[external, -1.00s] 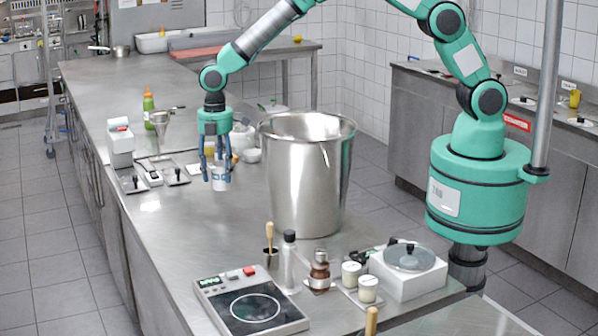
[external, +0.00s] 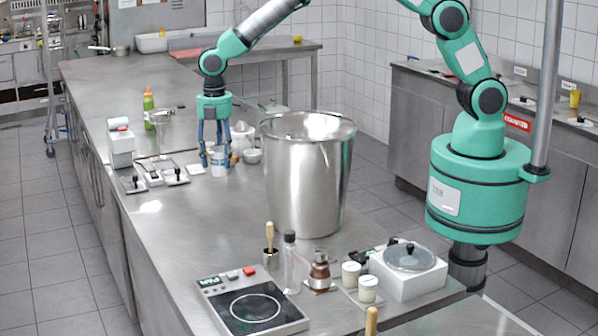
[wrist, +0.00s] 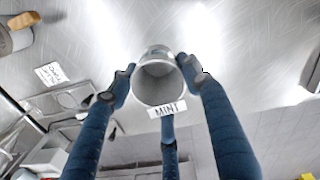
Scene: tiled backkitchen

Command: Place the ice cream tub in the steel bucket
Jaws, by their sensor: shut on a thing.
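The ice cream tub (external: 219,169) is a small pale tub held between the fingers of my gripper (external: 215,160), above the left part of the steel counter. In the wrist view the tub (wrist: 160,84) shows its grey round end and a white label reading MINT. The blue fingers of my gripper (wrist: 158,76) are shut on its sides. The steel bucket (external: 305,185) is a large, tall, open-topped container standing upright on the counter, to the right of my gripper. The tub is outside it and lower than its rim. The bucket's inner bottom is hidden.
A white teapot (external: 242,137) and small bowl (external: 252,156) stand between my gripper and the bucket. A funnel stand (external: 160,125) and a green bottle (external: 148,105) are to the left. A hot plate (external: 255,307) and jars (external: 351,273) stand in front of the bucket.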

